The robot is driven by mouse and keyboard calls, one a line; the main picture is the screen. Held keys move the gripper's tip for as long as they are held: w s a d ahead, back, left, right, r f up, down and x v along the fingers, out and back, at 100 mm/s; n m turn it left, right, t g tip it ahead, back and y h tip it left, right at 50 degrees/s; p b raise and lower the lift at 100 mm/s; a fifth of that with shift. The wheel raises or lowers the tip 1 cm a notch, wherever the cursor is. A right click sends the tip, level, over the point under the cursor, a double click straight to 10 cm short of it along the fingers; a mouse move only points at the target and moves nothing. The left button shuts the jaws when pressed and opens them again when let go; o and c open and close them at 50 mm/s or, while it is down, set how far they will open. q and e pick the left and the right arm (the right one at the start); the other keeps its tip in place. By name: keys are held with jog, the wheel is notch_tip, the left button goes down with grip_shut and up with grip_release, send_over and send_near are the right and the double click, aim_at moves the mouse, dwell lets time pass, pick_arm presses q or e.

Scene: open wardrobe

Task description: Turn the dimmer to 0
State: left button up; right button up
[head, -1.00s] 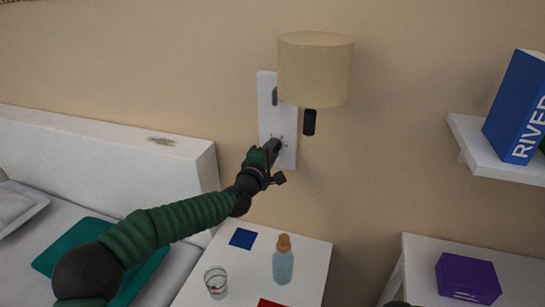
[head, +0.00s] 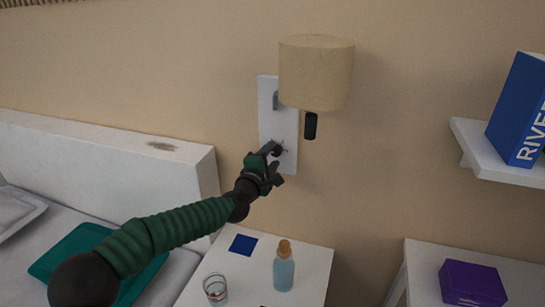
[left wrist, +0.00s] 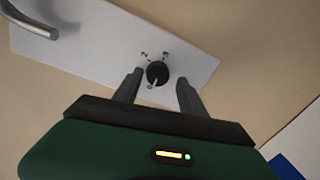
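The dimmer is a small black round knob (left wrist: 157,72) with a pale pointer, on a white wall plate (left wrist: 95,45) with small marks around the knob. In the left wrist view the pointer points down and slightly left. In the head view the knob (head: 281,149) is low on the plate (head: 286,128), partly behind my fingers. My left gripper (head: 273,157) is open and empty at the plate; in the left wrist view its fingers (left wrist: 159,84) lie on either side of the knob. I cannot tell how far the tips are from it. My right gripper is not in view.
A beige lamp shade (head: 316,75) with a dark piece below it (head: 311,125) hangs beside and above the knob. A bedside table (head: 310,260) below holds a bottle (head: 284,270) and a glass (head: 215,288). A shelf (head: 500,155) is on the right.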

pick_arm(q)
jog(key=shift+r, duration=0.15)
jog(key=shift+s, duration=0.15)
jog(key=shift+s+a, duration=0.15)
jog(key=shift+s, duration=0.15)
jog(key=p+v, duration=0.1)
jog(key=v, duration=1.5)
